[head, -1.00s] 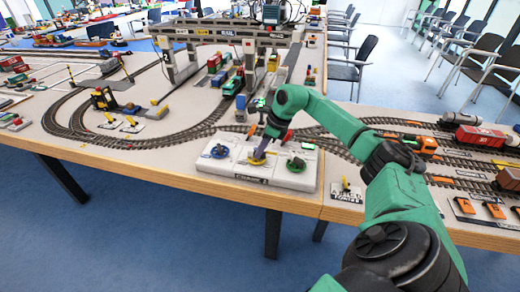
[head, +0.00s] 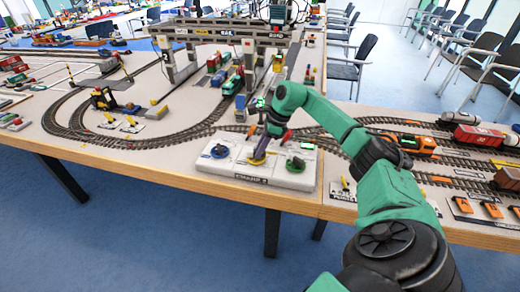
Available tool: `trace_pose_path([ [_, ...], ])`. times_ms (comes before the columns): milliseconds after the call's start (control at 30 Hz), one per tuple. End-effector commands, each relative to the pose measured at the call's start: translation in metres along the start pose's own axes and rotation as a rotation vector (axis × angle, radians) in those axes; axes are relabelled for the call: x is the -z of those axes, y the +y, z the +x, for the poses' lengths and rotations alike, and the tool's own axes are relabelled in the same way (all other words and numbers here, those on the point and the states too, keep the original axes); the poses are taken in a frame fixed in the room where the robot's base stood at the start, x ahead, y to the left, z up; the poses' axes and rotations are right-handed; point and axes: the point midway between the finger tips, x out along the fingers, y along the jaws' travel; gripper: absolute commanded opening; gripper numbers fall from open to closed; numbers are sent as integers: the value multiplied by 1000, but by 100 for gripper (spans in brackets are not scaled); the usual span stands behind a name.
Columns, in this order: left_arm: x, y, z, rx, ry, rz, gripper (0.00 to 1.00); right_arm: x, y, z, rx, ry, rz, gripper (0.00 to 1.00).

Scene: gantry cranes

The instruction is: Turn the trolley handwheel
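A pale control box (head: 232,168) stands at the table's front edge with three handwheels in a row on top. The left wheel is blue (head: 219,151), the middle one yellow (head: 256,160), and the right one green (head: 296,164). I cannot read which one is labelled for the trolley. My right gripper (head: 261,153) points down at the yellow wheel, with its fingertips at or just above it and partly hiding it. Whether its fingers are open or shut on the wheel is too small to tell. My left gripper is not in view.
The grey gantry crane (head: 226,33) spans tracks behind the box. Curved model railway track (head: 170,138) runs close behind it. An orange locomotive (head: 418,144) stands on the tracks to the right, near my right arm. A small yellow lever (head: 345,184) stands right of the box.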

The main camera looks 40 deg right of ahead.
Motion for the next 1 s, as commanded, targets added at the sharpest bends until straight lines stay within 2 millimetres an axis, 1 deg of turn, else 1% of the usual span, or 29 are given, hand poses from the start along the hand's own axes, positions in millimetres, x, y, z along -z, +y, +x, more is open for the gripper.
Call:
trace_pose_path([
  [33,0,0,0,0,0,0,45,0,0,0,0,-1,0,38],
  [67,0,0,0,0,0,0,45,0,0,0,0,-1,0,45],
  [367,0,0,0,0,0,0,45,0,0,-1,0,0,1,45],
  [467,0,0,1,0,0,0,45,0,-1,-9,3,-1,1,45],
  [567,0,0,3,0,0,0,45,0,-1,-29,4,-1,0,45],
  [800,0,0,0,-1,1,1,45,-1,-1,-103,6,-3,1,45],
  [900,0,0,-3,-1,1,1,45,-2,-1,-127,3,-4,1,45],
  [1000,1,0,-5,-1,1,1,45,-1,0,-141,2,-1,1,45],
])
